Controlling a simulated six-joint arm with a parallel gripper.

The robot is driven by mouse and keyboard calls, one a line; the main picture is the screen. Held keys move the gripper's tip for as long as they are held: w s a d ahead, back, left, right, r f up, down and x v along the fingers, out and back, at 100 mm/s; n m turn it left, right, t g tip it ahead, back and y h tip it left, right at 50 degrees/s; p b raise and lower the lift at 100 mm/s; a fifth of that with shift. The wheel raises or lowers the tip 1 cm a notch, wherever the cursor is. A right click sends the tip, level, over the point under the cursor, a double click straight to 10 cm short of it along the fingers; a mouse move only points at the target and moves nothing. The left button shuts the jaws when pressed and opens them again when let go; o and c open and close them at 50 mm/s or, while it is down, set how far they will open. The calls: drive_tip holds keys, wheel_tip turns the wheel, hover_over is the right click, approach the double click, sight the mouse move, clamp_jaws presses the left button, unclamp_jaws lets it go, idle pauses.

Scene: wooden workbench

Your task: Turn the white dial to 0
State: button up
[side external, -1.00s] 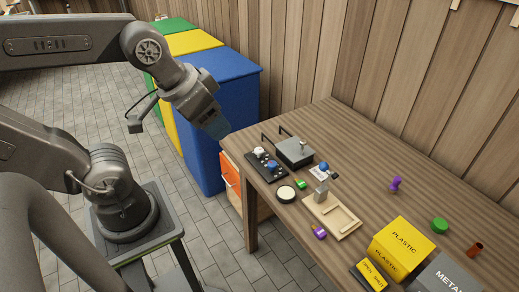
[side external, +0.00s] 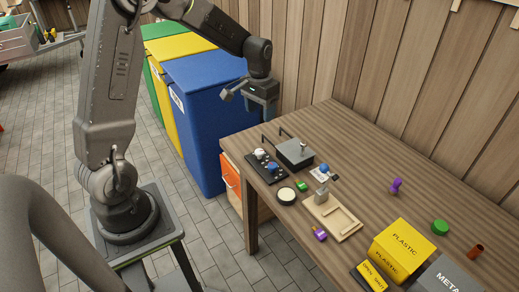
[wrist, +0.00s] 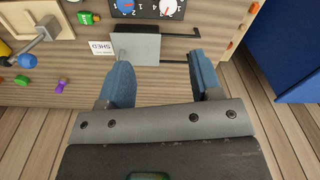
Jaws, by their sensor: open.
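The white dial (side external: 259,153) sits on a black panel (side external: 279,178) near the left end of the workbench, beside a blue dial (side external: 272,167). My gripper (side external: 267,108) is open and empty, above and behind the panel.
The grey box with a handle (side external: 295,152) stands right behind the panel. A blue bin (side external: 205,110) stands left of the bench. The bench's back middle is clear.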

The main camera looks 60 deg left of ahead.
sight(259, 151)
drive_tip(key=f, duration=0.5)
drive_tip(key=a+f, duration=0.1)
drive_tip(key=f, duration=1)
drive_tip(key=shift+w+a+f, duration=0.2)
drive_tip(key=shift+w+a, duration=0.15)
drive_tip(key=shift+w, duration=0.05)
drive_tip(key=c, duration=0.9)
